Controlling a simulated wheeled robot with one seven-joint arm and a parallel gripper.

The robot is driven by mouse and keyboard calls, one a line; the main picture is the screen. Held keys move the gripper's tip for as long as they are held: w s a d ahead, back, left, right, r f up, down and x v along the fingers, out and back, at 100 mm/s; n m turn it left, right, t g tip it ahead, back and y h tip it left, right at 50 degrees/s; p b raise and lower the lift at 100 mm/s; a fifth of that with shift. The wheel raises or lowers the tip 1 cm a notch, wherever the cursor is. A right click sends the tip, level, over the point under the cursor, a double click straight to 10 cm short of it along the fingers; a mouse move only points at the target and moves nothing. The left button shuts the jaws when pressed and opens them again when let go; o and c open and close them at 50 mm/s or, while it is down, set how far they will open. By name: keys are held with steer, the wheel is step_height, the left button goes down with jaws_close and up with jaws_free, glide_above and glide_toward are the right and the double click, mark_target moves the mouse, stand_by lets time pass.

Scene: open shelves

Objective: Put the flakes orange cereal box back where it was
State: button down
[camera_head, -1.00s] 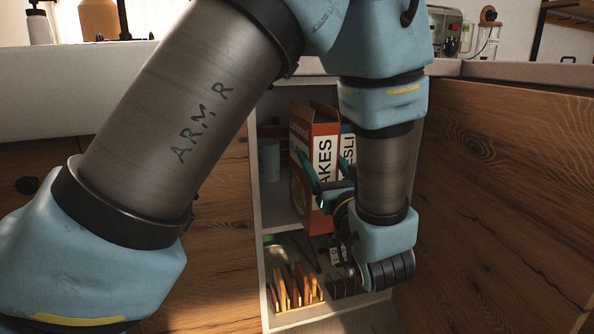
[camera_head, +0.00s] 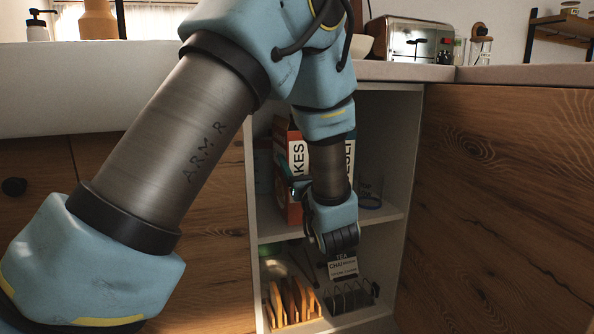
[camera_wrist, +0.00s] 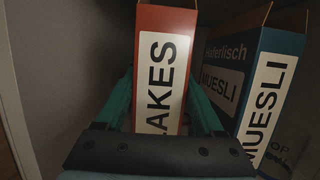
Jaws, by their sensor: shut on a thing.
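The orange-red flakes cereal box (camera_head: 294,212) is upright in the upper compartment of the open shelf, partly hidden behind my arm. In the wrist view the flakes box (camera_wrist: 166,62) stands between my teal fingers, its AKES label facing me. My gripper (camera_wrist: 165,95) is shut on the box; in the head view my gripper (camera_head: 298,187) is partly hidden by my wrist. Whether the box bottom touches the shelf board is hard to tell.
A blue muesli box (camera_wrist: 262,85) stands close on the right of the flakes box, with a gap at the front. The shelf unit (camera_head: 385,214) has a side wall near the box's left. Below are a wooden rack (camera_head: 290,300), a dark rack (camera_head: 350,297) and a tea box (camera_head: 342,268).

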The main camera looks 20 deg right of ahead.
steer(key=shift+f, duration=0.25)
steer(key=shift+c, duration=2.2)
jaws_free()
steer(key=o, duration=0.4)
steer(key=shift+o, duration=0.2)
steer(key=p+v, duration=0.2)
steer(key=v, duration=1)
steer(key=shift+p, duration=0.3)
